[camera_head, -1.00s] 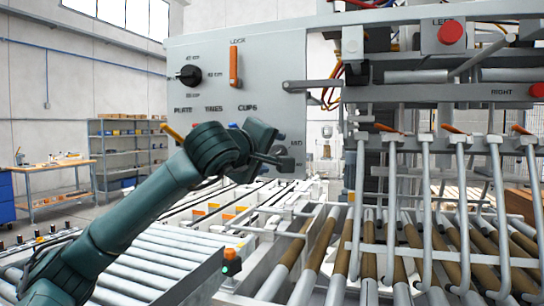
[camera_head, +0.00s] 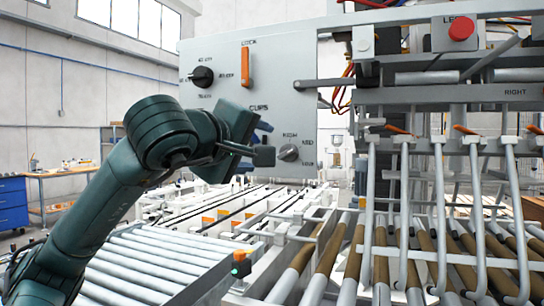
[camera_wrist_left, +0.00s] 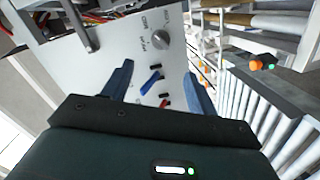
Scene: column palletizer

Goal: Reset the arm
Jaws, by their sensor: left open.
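My left arm rises from the lower left in the head view. Its gripper (camera_head: 264,142) is in front of the lower part of a grey control panel (camera_head: 290,80), close to a grey rotary knob (camera_head: 289,152). In the left wrist view the two blue fingers (camera_wrist_left: 160,86) stand apart with nothing held. Between them are the panel face and small blue and red switches (camera_wrist_left: 150,82); the grey knob (camera_wrist_left: 160,40) is beyond. The panel also has a black knob (camera_head: 202,76) and an upright orange lever (camera_head: 245,67). My arm hides its lower left. My right gripper is not seen.
A red button (camera_head: 461,31) is on the machine frame at upper right. Metal hooks and brown rollers (camera_head: 425,245) fill the right. A roller conveyor (camera_head: 150,262) lies below my arm, with a small orange-topped button post (camera_head: 240,262) beside it. Blue drawers (camera_head: 12,203) stand far left.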

